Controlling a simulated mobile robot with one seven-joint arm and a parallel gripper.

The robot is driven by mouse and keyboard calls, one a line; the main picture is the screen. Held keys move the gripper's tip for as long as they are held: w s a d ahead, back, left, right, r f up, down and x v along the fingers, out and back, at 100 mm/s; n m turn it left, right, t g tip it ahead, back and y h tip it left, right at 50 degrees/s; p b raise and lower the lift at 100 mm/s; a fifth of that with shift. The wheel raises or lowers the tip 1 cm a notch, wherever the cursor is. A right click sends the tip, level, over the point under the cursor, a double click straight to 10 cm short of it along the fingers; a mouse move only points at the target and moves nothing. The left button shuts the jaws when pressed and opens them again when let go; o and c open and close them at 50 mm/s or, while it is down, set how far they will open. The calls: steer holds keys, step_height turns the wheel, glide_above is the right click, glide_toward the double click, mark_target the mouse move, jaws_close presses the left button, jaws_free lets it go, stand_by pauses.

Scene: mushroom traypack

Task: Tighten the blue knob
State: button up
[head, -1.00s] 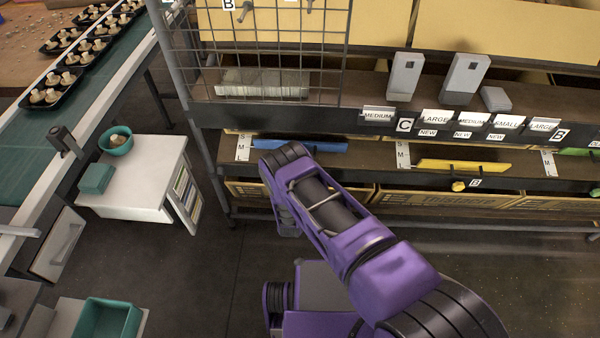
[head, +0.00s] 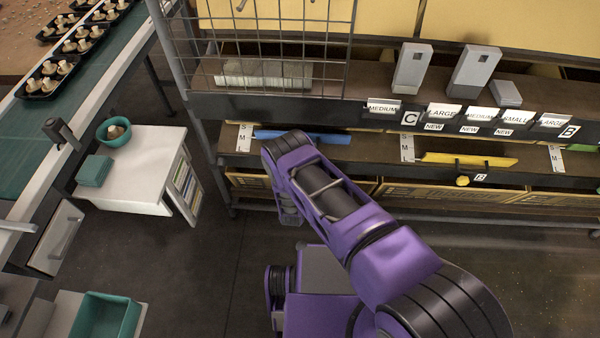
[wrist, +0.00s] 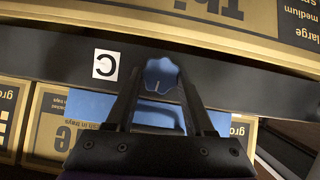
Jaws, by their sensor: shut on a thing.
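The blue knob (wrist: 161,76) shows in the wrist view between the two fingertips of my gripper (wrist: 158,80). My gripper is shut on it, with a finger on each side. A flat blue piece (wrist: 95,106) lies behind and below the fingers in the wrist view. In the head view the blue bar (head: 310,137) runs along the lower shelf edge beside an S-M-L scale (head: 243,137). My purple arm reaches to its front, and the knob and my fingertips are hidden behind the arm there.
A yellow bar (head: 468,159) with a yellow knob (head: 463,181) is on the same shelf to the right. A card marked C (wrist: 105,65) is beside my gripper. A white cabinet (head: 130,190) stands at the left, with a conveyor (head: 80,75) beyond. Open floor lies between.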

jaws_close()
steer(key=m+t+y, duration=0.1)
steer(key=m+y, duration=0.1)
steer(key=m, duration=0.2)
steer(key=m+t+y, duration=0.1)
steer(key=m+y, duration=0.2)
steer(key=m, duration=0.1)
steer(key=d+m+t+y, duration=0.1)
steer(key=m+y, duration=0.1)
steer(key=m, duration=0.3)
steer(key=shift+f, duration=0.4)
stand_by(0.3)
steer(key=shift+w+m, duration=0.15)
steer(key=shift+m, duration=0.25)
steer(key=o, duration=0.9)
jaws_free()
